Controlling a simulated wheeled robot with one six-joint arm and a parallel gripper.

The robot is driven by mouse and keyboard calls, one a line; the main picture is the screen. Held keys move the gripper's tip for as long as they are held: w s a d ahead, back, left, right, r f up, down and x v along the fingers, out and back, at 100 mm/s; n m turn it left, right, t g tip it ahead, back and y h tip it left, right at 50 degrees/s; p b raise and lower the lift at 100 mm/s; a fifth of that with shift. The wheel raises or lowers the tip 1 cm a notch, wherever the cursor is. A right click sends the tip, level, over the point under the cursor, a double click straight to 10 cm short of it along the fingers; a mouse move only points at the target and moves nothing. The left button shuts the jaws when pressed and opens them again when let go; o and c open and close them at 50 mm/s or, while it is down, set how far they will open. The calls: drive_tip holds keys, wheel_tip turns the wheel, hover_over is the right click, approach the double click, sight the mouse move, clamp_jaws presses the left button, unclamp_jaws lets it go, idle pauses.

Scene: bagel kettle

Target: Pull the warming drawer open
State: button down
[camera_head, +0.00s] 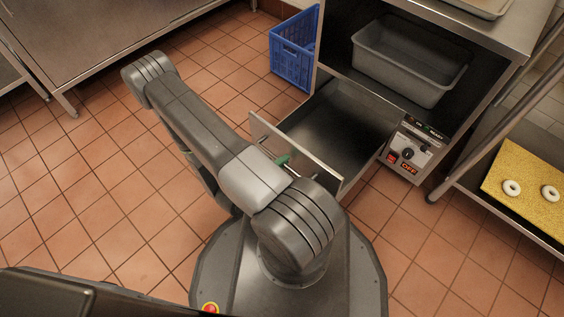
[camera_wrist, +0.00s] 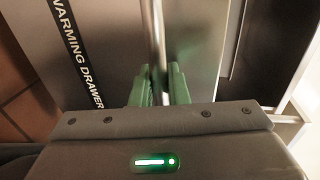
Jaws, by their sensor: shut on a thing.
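The warming drawer (camera_head: 338,130) stands pulled out from the cabinet in the head view, its empty metal inside showing. Its front panel (camera_head: 262,131) faces my arm. In the wrist view the drawer front (camera_wrist: 112,50) carries a black "WARMING DRAWER" label (camera_wrist: 76,50). My gripper (camera_wrist: 159,86), with green fingers, is shut on the drawer's metal bar handle (camera_wrist: 157,35). In the head view a green finger of my gripper (camera_head: 283,161) shows at the drawer front; my arm hides most of the handle there.
A grey tub (camera_head: 408,65) sits on the shelf above the drawer. A control box (camera_head: 408,150) is right of the drawer. A blue crate (camera_head: 292,52) stands on the floor to its left. A yellow board (camera_head: 525,178) with bagels is at the right. Tiled floor at left is clear.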

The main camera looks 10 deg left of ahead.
drive_tip(key=c, duration=1.5)
unclamp_jaws()
drive_tip(key=p+v, duration=0.3)
drive_tip(key=v, duration=1)
drive_tip(key=shift+s+a+p, duration=0.3)
drive_tip(key=shift+p, duration=0.1)
drive_tip(key=shift+b+x, duration=1.9)
drive_tip(key=shift+x, duration=5)
drive_tip(key=shift+r, duration=0.1)
